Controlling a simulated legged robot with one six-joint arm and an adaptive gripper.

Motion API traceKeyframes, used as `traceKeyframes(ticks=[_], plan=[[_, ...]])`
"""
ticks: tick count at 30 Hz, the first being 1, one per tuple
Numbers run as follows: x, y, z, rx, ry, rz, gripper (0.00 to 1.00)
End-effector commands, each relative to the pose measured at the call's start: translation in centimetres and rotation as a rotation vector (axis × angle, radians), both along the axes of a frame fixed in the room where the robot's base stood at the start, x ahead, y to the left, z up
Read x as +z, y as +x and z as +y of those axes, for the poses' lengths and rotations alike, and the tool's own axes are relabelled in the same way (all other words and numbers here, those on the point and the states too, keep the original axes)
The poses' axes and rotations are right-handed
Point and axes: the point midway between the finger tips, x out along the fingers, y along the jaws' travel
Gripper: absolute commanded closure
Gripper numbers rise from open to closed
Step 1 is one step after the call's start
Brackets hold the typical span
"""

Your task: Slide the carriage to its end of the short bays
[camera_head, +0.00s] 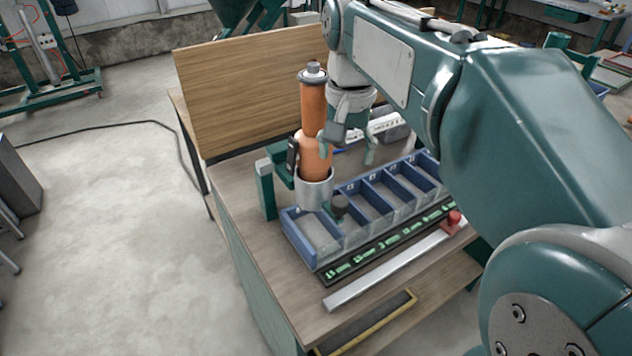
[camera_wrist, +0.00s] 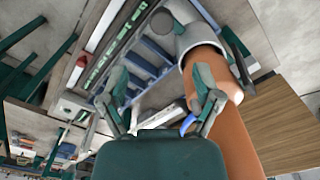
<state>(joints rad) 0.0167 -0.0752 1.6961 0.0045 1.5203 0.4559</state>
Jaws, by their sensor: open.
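A tall orange cylinder (camera_head: 314,150) with a grey cap stands in a silver cup (camera_head: 314,190) on a green bracket at the left end of the bays. A dark round knob (camera_head: 339,205) sits beside the cup; it also shows in the wrist view (camera_wrist: 161,23). A red knobbed block (camera_head: 452,222) sits near the right end of a pale rail (camera_head: 385,272). I cannot tell for certain which part is the carriage. My gripper (camera_head: 346,154) is open and empty above the bench, just right of the cylinder. In the wrist view its fingers (camera_wrist: 162,92) are apart, the right one overlapping the cylinder.
Blue bays (camera_head: 292,232) run along the bench behind a dark strip (camera_head: 340,272) with green length labels, 15 at the left. A wooden backboard (camera_head: 250,85) rises behind. A green post (camera_head: 265,190) stands left of the cup. The bench's front left is clear.

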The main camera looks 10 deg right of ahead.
Motion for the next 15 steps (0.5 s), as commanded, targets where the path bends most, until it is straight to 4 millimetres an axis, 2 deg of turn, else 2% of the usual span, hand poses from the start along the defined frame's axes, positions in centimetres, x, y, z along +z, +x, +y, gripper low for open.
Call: traceKeyframes(ticks=[5, 15], plan=[[-1.5, 0.0, 0.5, 0.0, -0.004, 0.005, 0.18], [-7.8, 0.0, 0.6, 0.001, -0.004, 0.005, 0.18]])
